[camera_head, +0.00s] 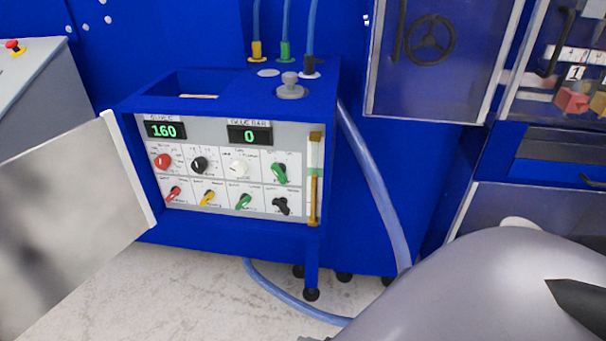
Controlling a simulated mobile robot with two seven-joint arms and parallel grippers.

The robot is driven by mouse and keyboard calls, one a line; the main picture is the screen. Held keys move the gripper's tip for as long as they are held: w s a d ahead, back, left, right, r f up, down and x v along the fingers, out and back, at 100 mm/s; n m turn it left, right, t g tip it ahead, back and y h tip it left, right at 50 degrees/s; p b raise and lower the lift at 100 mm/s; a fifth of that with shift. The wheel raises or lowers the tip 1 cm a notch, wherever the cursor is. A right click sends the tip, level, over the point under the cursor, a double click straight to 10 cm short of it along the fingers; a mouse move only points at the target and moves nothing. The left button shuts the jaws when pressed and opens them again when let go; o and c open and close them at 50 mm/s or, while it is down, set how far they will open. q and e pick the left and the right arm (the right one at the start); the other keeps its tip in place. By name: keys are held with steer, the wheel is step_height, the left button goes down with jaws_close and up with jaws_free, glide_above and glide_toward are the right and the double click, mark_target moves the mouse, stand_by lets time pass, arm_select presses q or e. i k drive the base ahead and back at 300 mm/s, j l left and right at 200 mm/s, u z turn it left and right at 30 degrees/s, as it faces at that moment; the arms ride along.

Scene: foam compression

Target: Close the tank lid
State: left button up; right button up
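A blue machine box (225,238) with a control panel (215,165) stands in the middle. Its top has an open rectangular recess (203,84) with a pale strip inside, which looks like the tank opening. A grey round cap with a knob (290,88) sits on the top to the right of the recess. I cannot tell for certain which part is the tank lid. A grey panel door (75,215) stands swung open at the left of the control panel. Neither of my grippers shows.
Blue hoses with yellow, green and black fittings (257,50) rise behind the box top. A thick hose (375,185) runs down its right side. A grey console with a red button (14,46) is at far left. Pale floor (200,290) is open in front. A large grey rounded shape fills the lower right.

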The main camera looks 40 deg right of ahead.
mark_target(199, 33)
steer(key=z, duration=1.95)
steer(key=i+j+z, duration=0.15)
steer(key=j, duration=0.15)
steer(key=i+j+z, duration=0.15)
steer(key=j, duration=0.2)
